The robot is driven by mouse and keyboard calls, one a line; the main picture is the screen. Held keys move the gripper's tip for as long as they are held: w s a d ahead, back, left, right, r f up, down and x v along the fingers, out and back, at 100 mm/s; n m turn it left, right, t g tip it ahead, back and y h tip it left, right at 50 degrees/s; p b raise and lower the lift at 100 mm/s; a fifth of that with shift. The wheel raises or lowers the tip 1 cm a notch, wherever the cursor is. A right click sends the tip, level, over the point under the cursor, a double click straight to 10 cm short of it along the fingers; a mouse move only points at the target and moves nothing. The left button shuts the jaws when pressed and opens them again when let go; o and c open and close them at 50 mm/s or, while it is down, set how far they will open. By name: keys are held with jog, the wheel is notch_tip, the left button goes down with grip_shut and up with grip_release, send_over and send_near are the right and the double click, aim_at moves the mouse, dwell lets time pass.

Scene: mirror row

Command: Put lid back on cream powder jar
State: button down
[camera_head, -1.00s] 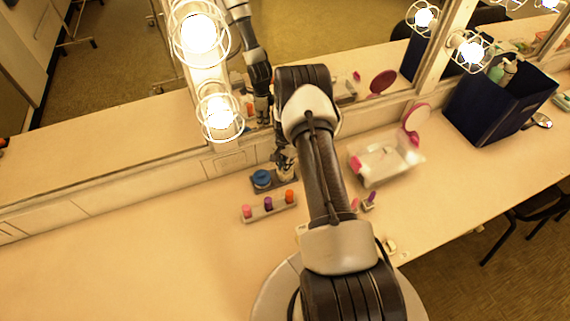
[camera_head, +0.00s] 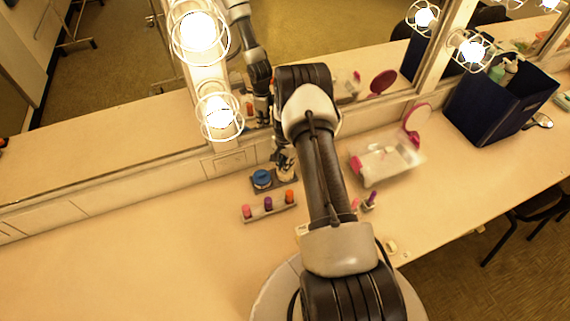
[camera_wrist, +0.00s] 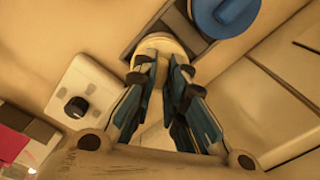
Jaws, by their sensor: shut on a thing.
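My gripper (camera_wrist: 163,75) points down at a cream, round-topped piece (camera_wrist: 158,46), which I take for the cream powder jar's lid. The fingers are shut on it. In the head view my gripper (camera_head: 284,163) is partly behind my arm, at the right end of a small dark tray (camera_head: 258,188). The jar body under the lid is mostly hidden, and I cannot tell whether the lid sits flush on it. A blue-topped jar (camera_head: 262,177) stands on the tray just left of my gripper; it also shows at the top right of the wrist view (camera_wrist: 225,12).
A holder with pink, purple and orange lipsticks (camera_head: 268,209) lies in front of the tray. A clear box (camera_head: 383,160) and a pink round mirror (camera_head: 416,117) are to the right, with a dark blue bin (camera_head: 490,105) beyond. The left counter is clear. The wall mirror runs behind.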

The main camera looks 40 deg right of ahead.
jog(key=c, duration=1.6)
grip_release()
jog(key=shift+o, duration=0.4)
jog(key=o, duration=0.4)
jog(key=shift+o, duration=0.2)
jog(key=shift+r, duration=0.1)
jog(key=shift+r+p, duration=1.55)
jog(key=shift+r, duration=1.85)
grip_shut()
